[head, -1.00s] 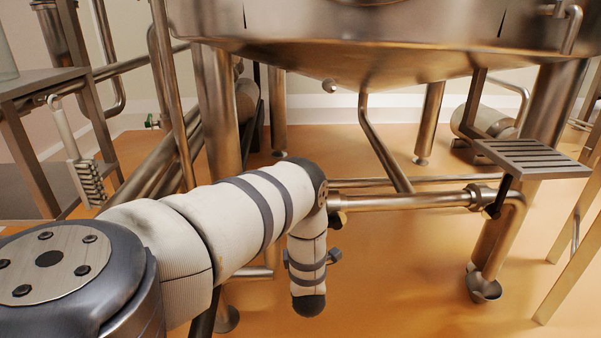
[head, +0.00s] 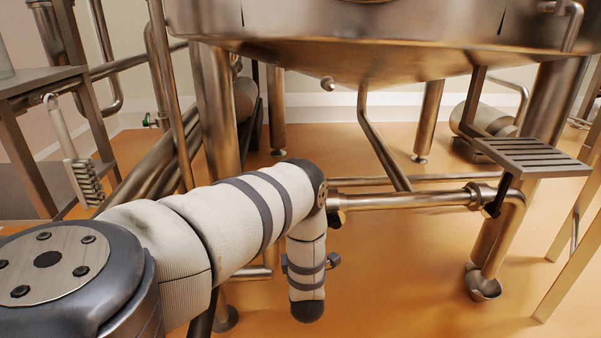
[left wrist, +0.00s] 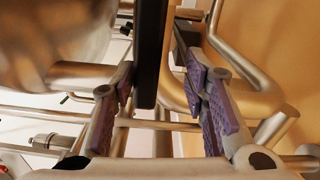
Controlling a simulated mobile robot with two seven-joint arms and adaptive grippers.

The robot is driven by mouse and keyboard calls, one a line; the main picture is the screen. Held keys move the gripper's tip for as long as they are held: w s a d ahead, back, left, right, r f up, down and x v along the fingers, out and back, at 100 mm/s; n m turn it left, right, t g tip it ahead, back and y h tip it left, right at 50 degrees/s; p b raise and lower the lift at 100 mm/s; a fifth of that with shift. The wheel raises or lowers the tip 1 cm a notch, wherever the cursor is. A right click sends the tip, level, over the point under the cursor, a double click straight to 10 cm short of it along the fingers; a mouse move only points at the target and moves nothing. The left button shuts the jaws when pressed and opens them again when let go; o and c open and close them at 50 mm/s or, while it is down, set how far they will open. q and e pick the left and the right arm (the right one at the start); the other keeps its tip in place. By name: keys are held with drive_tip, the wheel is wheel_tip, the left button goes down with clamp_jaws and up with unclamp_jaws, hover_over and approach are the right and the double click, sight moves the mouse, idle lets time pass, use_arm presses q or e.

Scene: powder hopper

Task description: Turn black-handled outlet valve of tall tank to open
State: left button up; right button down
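The tall tank (head: 400,55) is the large steel vessel across the top of the head view, standing on thick legs. A steel pipe (head: 400,200) runs below it to a fitting at the right, where a black handle (head: 497,196) sticks up under a slatted step. My left arm reaches in from the left and bends down; its gripper is hidden in the head view. In the left wrist view my left gripper (left wrist: 158,68) is open, with purple pads apart. A long black bar (left wrist: 149,55) stands between its fingers; I cannot tell whether they touch. My right gripper is not in view.
A slatted metal step (head: 532,157) juts out at the right. A metal rack (head: 45,85) and upright pipes crowd the left. A steel leg (head: 217,110) stands behind my arm. The orange floor (head: 400,280) is clear below the pipe.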

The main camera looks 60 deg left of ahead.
use_arm(q)
drive_tip(key=v, duration=1.1)
drive_tip(key=shift+d, duration=0.15)
drive_tip(key=shift+f, duration=0.1)
